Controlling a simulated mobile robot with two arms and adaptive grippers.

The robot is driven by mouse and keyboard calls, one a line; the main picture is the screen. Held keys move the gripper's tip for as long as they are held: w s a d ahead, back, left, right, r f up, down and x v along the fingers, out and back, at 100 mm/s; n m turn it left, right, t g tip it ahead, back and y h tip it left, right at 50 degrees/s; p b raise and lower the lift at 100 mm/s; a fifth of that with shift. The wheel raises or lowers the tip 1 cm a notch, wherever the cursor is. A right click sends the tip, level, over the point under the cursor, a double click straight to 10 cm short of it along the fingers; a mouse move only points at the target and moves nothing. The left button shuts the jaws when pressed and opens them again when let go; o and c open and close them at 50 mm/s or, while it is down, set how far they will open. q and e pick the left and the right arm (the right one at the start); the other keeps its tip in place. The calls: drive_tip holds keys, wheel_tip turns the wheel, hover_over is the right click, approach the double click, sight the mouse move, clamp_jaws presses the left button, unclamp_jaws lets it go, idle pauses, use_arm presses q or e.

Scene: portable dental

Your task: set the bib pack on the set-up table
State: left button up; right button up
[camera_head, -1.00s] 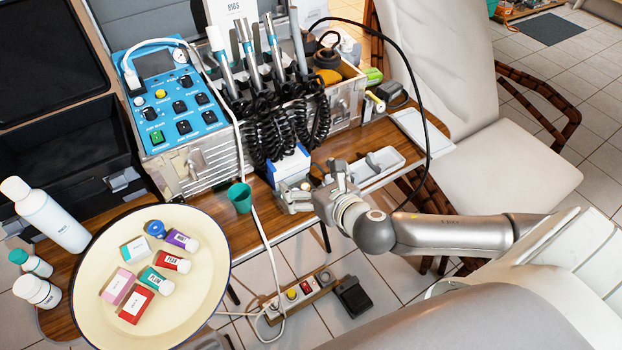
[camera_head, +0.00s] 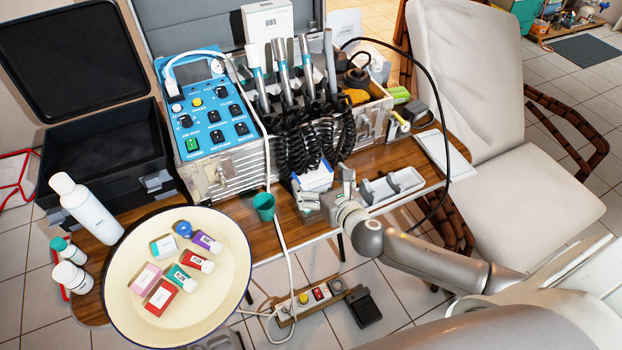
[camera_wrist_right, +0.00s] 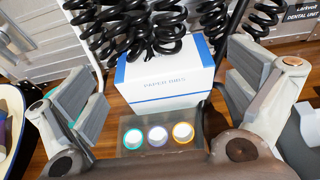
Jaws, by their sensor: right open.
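The bib pack (camera_head: 314,178) is a small white box with a blue stripe, below the black coiled hoses at the front of the wooden table (camera_head: 400,157). In the right wrist view the pack (camera_wrist_right: 165,82) reads "PAPER BIBS". My right gripper (camera_head: 327,190) is open at the pack. In the wrist view its fingers (camera_wrist_right: 160,92) stand apart, one to each side of the pack, with visible gaps. The pack's underside is hidden, so I cannot tell what it rests on. My left gripper is not in view.
The blue dental unit (camera_head: 215,115) stands behind. A "BIBS" box (camera_head: 267,20) stands farther back.

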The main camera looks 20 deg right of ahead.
sight(312, 172)
drive_tip(key=shift+x, duration=2.65)
drive_tip(key=shift+f, duration=0.2)
drive_tip(key=c, duration=0.8)
drive_tip(key=shift+r, duration=0.1)
